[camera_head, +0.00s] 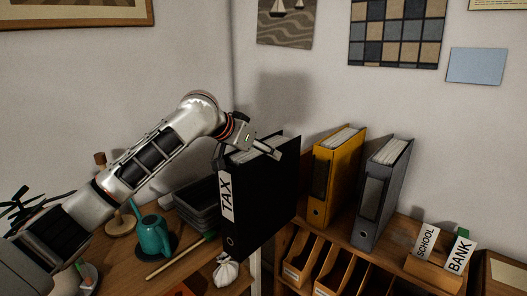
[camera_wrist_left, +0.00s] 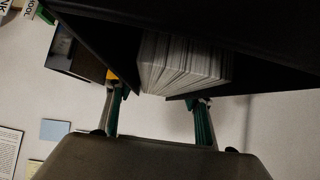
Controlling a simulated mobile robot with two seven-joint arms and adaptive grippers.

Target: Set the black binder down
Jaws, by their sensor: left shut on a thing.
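The black binder (camera_head: 266,196) has a white TAX label on its spine and papers inside. My left gripper (camera_head: 262,147) is shut on its upper part and holds it upright, in front of the left end of the wooden shelf unit. I cannot tell whether its bottom touches anything. In the left wrist view, the fingers of the left gripper (camera_wrist_left: 157,122) sit either side of the binder's paper block (camera_wrist_left: 186,62). The black covers (camera_wrist_left: 270,65) fill the top of that view. My right gripper is not in view.
A yellow binder (camera_head: 334,172) and a grey binder (camera_head: 383,190) stand on the shelf unit (camera_head: 398,238), right of the black one. SCHOOL (camera_head: 424,245) and BANK (camera_head: 461,254) cards stand farther right. A teal watering can (camera_head: 153,237), dark trays (camera_head: 196,205) and a small white sack (camera_head: 226,270) are on the left.

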